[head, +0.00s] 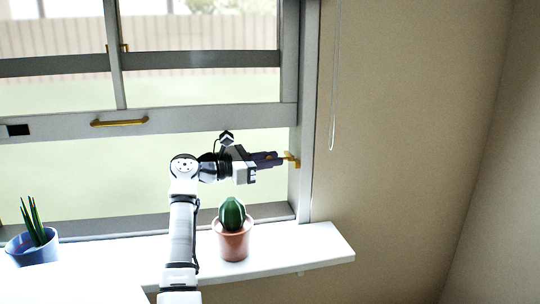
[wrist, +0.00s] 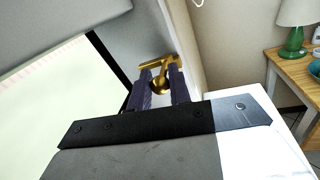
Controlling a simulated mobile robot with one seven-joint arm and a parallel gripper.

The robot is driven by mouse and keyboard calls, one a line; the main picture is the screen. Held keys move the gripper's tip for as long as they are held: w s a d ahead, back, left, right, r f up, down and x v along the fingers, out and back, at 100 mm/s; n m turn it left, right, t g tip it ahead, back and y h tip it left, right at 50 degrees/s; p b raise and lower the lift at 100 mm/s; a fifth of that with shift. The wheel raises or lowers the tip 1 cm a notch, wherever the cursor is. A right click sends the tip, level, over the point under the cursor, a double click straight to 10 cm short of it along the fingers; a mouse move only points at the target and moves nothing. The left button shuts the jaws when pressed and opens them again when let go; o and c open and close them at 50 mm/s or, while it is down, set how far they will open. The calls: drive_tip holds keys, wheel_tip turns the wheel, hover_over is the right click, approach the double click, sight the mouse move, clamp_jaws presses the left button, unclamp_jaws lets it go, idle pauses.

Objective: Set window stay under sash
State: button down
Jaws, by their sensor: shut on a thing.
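The window sash (head: 215,117) is raised, with its grey bottom rail above an open gap. It also shows at the upper left of the wrist view (wrist: 60,20). The brass window stay (head: 293,160) is on the right jamb, below the sash rail. In the wrist view the brass stay (wrist: 158,66) has a bar pointing left and a rounded part at the fingertips. My gripper (head: 280,159) reaches right to the jamb and is shut on the stay. The dark fingers (wrist: 159,82) hide part of it. I cannot tell whether the stay touches the sash.
A cactus in a terracotta pot (head: 233,241) stands on the white sill (head: 315,245), below my gripper. A blue pot with a spiky plant (head: 36,245) is at the left. A brass handle (head: 120,122) is on the sash rail. A cord (head: 334,90) hangs at the right wall.

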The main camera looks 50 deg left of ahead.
idle(0.4)
drive_tip(key=c, duration=1.3)
unclamp_jaws()
drive_tip(key=shift+c, duration=0.2)
drive_tip(key=b+v, duration=0.3)
drive_tip(key=v, duration=1)
drive_tip(key=shift+s+a, duration=0.25)
drive_tip(key=shift+s, duration=0.1)
